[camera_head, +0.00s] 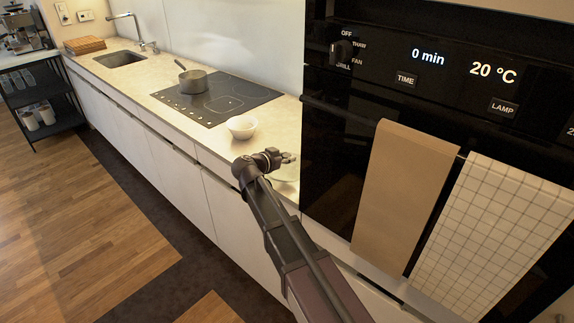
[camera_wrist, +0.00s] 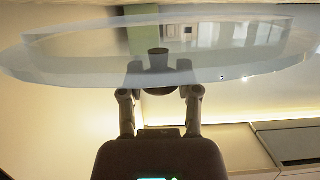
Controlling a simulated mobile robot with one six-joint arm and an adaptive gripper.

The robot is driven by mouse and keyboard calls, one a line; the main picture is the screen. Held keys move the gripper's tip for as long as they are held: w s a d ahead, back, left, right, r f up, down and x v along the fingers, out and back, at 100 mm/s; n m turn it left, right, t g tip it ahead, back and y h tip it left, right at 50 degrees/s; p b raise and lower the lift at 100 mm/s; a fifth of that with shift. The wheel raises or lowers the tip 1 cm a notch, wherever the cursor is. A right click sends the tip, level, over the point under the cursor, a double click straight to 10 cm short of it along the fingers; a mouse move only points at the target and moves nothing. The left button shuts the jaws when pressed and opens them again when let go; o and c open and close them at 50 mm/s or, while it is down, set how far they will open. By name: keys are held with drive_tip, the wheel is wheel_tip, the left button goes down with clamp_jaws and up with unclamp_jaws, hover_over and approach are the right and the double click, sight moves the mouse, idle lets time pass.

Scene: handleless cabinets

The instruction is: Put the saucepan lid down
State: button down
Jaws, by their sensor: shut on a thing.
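The saucepan lid (camera_wrist: 70,57) is a clear glass disc with a dark knob, large across the top of the wrist view. My gripper (camera_wrist: 158,80) is shut on the knob. In the head view my gripper (camera_head: 280,157) is over the right end of the counter, close to the oven, and the lid (camera_head: 287,173) shows faintly there, partly hidden by the gripper. I cannot tell whether the lid touches the counter. The saucepan (camera_head: 194,82) stands without a lid on the far left part of the hob.
A white bowl (camera_head: 241,127) stands on the counter (camera_head: 160,78) just beyond my gripper, by the black hob (camera_head: 218,98). The tall black oven (camera_head: 335,130) with two hanging towels is close on the right. The counter between hob and sink (camera_head: 120,58) is mostly clear.

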drive_tip(key=shift+f+b, duration=0.6)
drive_tip(key=shift+f, duration=0.4)
drive_tip(key=shift+f, duration=0.1)
drive_tip(key=shift+c, duration=1.6)
unclamp_jaws()
drive_tip(key=shift+r, duration=0.25)
drive_tip(key=p+v, duration=0.3)
drive_tip(key=v, duration=0.9)
drive_tip(key=shift+p, duration=0.3)
